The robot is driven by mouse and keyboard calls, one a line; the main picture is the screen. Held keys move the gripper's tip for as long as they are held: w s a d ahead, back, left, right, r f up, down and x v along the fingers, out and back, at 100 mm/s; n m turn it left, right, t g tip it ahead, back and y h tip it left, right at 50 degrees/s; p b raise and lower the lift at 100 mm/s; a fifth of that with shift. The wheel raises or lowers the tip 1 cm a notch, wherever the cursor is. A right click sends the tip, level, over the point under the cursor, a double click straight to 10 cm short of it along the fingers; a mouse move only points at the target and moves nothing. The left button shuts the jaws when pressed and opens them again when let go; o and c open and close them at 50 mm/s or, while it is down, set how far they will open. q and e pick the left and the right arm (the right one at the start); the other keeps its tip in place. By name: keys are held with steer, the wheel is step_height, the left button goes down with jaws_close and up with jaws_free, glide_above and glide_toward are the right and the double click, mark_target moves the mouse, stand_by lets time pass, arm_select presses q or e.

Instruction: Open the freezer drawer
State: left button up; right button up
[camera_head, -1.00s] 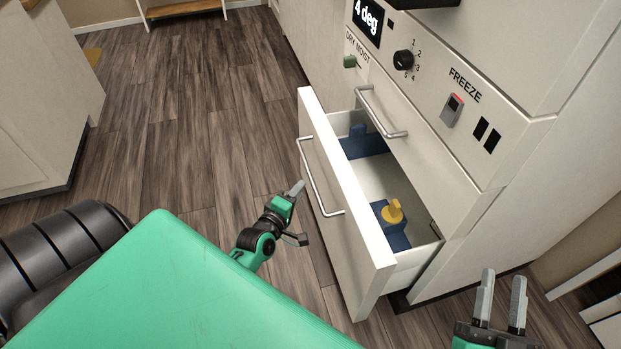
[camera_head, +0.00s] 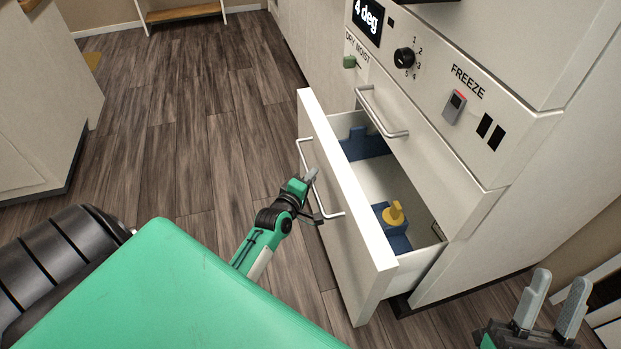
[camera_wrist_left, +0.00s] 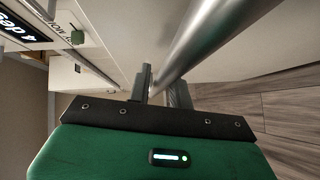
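The white lower drawer (camera_head: 345,200) stands pulled out of the cabinet, its inside showing. Its metal bar handle (camera_head: 331,213) is on the drawer's front. My left gripper (camera_head: 318,195) is at this handle, its fingers apart. In the left wrist view, the handle bar (camera_wrist_left: 205,40) runs down to between the two fingertips (camera_wrist_left: 162,88); whether they touch it is unclear. My right gripper (camera_head: 555,292) is open and empty at the lower right, away from the drawer. The FREEZE label (camera_head: 467,81) is on the panel above.
Blue and yellow items (camera_head: 394,222) lie in the open drawer. An upper handle (camera_head: 381,112) sits on the cabinet face beside the opening. Knobs and a red-tipped switch (camera_head: 455,105) are on the panel. The wooden floor (camera_head: 200,110) left of the drawer is clear.

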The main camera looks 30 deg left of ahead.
arm_select(q)
jaws_close()
steer(key=shift+s, duration=0.1)
